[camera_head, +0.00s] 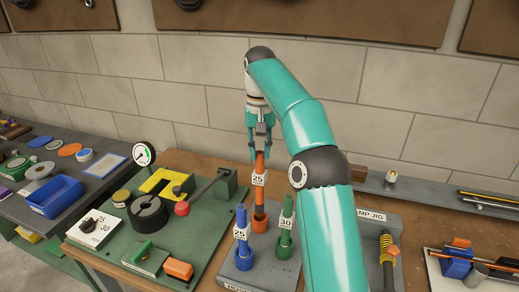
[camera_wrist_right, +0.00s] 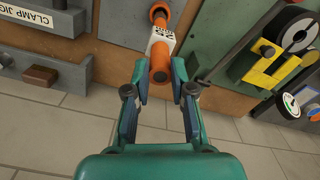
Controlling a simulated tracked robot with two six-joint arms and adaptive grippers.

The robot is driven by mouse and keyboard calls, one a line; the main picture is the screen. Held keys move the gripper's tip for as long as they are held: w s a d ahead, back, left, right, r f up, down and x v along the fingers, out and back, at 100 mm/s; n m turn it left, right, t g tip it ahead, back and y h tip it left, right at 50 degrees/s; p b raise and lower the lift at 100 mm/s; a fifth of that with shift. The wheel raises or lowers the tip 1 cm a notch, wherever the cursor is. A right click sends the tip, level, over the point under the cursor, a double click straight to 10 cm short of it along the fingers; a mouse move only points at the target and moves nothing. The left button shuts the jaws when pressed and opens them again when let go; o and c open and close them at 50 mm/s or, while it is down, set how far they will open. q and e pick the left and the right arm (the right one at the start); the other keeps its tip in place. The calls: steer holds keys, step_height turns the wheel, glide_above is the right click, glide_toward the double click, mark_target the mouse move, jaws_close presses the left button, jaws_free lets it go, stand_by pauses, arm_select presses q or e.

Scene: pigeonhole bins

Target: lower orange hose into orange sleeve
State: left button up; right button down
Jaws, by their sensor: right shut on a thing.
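The orange hose (camera_head: 260,166) stands about upright with a white tag reading 25. My right gripper (camera_head: 261,150) is shut on its upper end, from above. In the right wrist view the two fingertips (camera_wrist_right: 162,76) sit either side of the orange hose (camera_wrist_right: 159,66). The orange sleeve (camera_head: 260,223) is on a grey block, directly below the hose. The hose's lower end lines up with the sleeve's mouth; I cannot tell how far it is inside. The orange sleeve shows partly at the top of the wrist view (camera_wrist_right: 159,9). My left gripper is out of view.
A blue hose (camera_head: 241,217) tagged 25 and a green hose (camera_head: 287,207) tagged 30 stand in their own sleeves close by. A green board (camera_head: 205,240) with a gauge (camera_head: 144,155) lies left. A clamp jig (camera_head: 370,213) is right, partly behind my arm.

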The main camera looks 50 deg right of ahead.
mark_target(260, 173)
steer(key=shift+f+b, duration=2.4)
steer(key=shift+f, duration=0.85)
steer(key=c, duration=0.9)
jaws_free()
step_height(260, 173, up, 5)
steer(key=p, duration=0.6)
